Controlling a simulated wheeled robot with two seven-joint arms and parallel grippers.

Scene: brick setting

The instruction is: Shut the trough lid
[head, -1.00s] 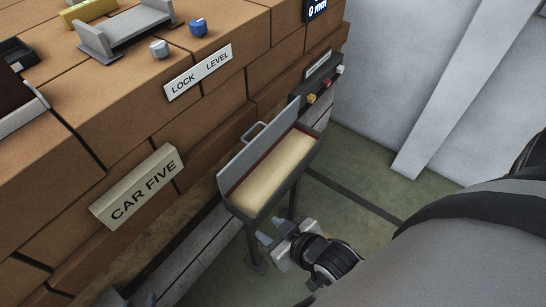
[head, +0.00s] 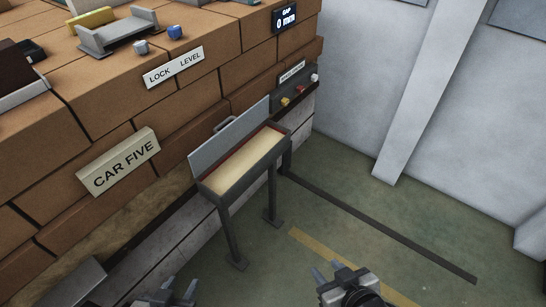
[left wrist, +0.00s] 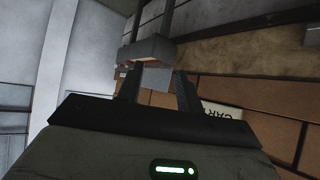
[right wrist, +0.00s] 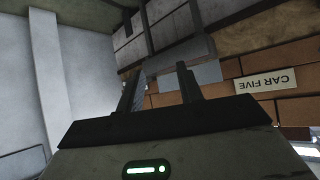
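The trough (head: 246,165) is a dark grey box on legs with a pale tan fill and a reddish inner edge, standing against the brick wall. Its lid (head: 229,140) is a grey panel standing raised along the wall-side edge, with a handle (head: 226,123) behind it. The trough also shows upside down in the left wrist view (left wrist: 147,49). My left gripper (head: 173,287) is at the bottom edge of the head view, below and apart from the trough. My right gripper (head: 328,272) is lower right of the trough, also apart. Both pairs of fingers are spread and empty.
A sign reading CAR FIVE (head: 119,161) projects from the bricks left of the trough. A dark control panel with small knobs (head: 296,91) is beyond it. Green floor (head: 350,235) is open to the right, up to the pale wall and pillar (head: 412,100).

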